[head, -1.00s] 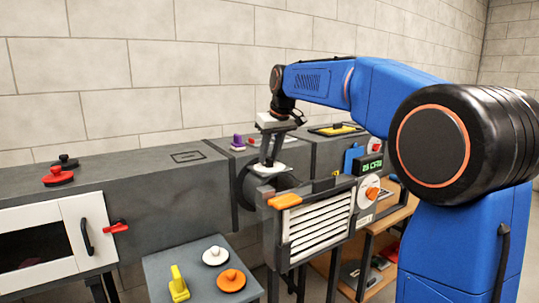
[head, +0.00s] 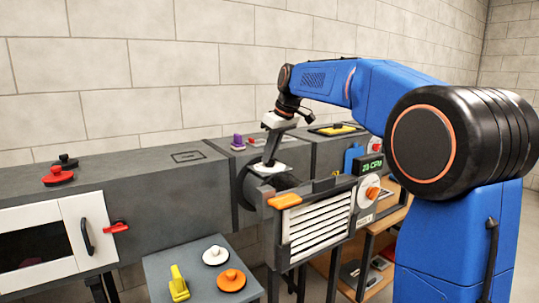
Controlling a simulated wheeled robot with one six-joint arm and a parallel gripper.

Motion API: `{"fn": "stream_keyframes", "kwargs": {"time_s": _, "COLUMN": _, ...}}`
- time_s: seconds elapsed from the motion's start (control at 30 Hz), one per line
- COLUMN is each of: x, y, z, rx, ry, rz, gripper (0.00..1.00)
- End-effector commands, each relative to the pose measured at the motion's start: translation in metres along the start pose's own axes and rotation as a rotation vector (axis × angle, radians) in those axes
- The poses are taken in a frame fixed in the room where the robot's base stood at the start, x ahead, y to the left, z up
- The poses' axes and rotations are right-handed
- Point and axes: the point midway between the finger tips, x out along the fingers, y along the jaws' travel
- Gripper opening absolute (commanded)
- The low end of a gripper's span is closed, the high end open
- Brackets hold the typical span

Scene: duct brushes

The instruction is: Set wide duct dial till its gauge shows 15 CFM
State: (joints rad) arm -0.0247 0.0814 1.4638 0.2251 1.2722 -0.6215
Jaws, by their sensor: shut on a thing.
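My gripper (head: 272,150) points down over a dark round duct fitting and is shut on a pale dial (head: 264,171) on top of it. The fingers hide most of what they hold. A gauge (head: 370,166) with green digits sits at the right, above the louvred box. It seems to read in the low twenties of CFM, but the digits are small. Below it is a white round dial (head: 364,200) with an orange knob, apart from my gripper. A label under that dial is too small to read.
A louvred box (head: 315,225) with an orange handle (head: 285,201) stands just in front of my gripper. A low grey table (head: 200,285) holds yellow, white and orange pieces. A white-doored cabinet (head: 88,230) is at left.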

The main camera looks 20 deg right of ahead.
Motion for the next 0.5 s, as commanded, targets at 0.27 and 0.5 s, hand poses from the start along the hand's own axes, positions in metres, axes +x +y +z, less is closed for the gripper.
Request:
{"fn": "stream_keyframes", "kwargs": {"time_s": 0.27, "x": -0.0003, "y": 0.0007, "z": -0.0005, "rx": -0.140, "ry": 0.001, "rz": -0.057, "gripper": 0.00}}
{"fn": "stream_keyframes", "kwargs": {"time_s": 0.5, "x": -0.0006, "y": 0.0004, "z": -0.0002, "rx": -0.198, "ry": 0.001, "rz": -0.081, "gripper": 0.00}}
